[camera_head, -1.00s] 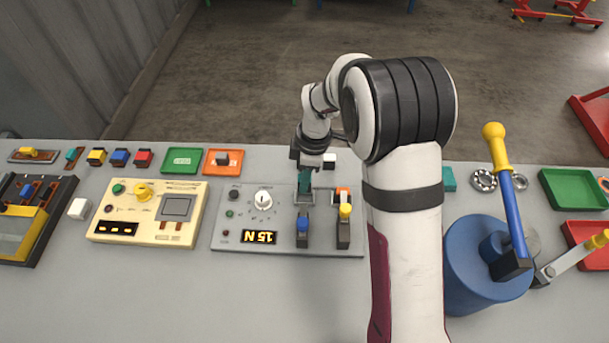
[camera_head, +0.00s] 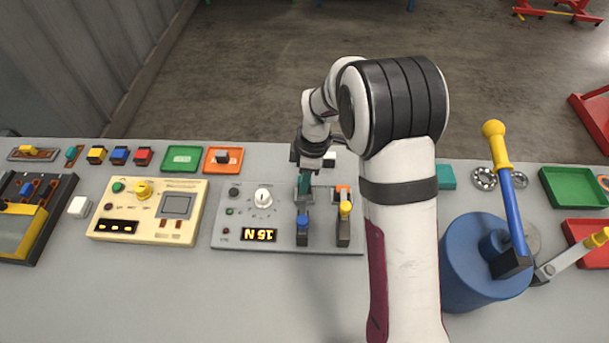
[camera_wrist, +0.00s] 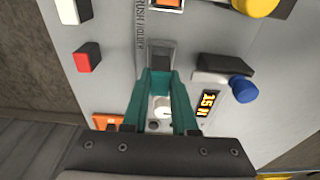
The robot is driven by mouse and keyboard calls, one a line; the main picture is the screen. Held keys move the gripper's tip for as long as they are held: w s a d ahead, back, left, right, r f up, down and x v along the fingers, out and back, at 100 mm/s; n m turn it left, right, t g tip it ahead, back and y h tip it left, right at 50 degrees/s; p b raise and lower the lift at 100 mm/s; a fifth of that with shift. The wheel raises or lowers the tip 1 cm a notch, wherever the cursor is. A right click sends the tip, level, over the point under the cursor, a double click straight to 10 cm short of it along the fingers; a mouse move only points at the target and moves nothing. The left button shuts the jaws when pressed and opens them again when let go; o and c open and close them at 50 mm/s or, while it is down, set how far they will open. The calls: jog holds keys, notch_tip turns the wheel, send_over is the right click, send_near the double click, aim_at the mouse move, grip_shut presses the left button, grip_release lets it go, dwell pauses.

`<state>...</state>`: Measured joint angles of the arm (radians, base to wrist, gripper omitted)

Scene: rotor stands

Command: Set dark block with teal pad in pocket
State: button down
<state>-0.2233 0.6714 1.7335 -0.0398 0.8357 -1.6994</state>
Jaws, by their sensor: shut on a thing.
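My gripper (camera_head: 304,192) has teal fingers and points down at the left pocket area of the grey panel (camera_head: 285,243), behind the blue-knobbed lever (camera_head: 303,223). In the wrist view my gripper (camera_wrist: 160,76) has its fingertips close together on a dark grey block (camera_wrist: 161,53). The block is at the pocket beside the lettering "HOLDER". I cannot tell how deep it sits. The fingers hide most of the pocket in the head view.
The yellow-knobbed lever (camera_head: 345,210) and an orange piece (camera_head: 342,189) are close on the right. A white-topped block (camera_head: 329,160) stands behind the panel. The dial (camera_head: 263,198) and display (camera_head: 259,236) are left. A cream panel (camera_head: 150,222) stands further left. The front table is clear.

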jog(key=shift+f, duration=0.4)
jog(key=shift+f, duration=0.35)
jog(key=shift+f, duration=0.75)
dwell(0.9)
jog(key=c, duration=0.6)
grip_release()
jog(key=o, duration=0.5)
jog(key=shift+c, duration=0.2)
jog(key=shift+s, duration=0.1)
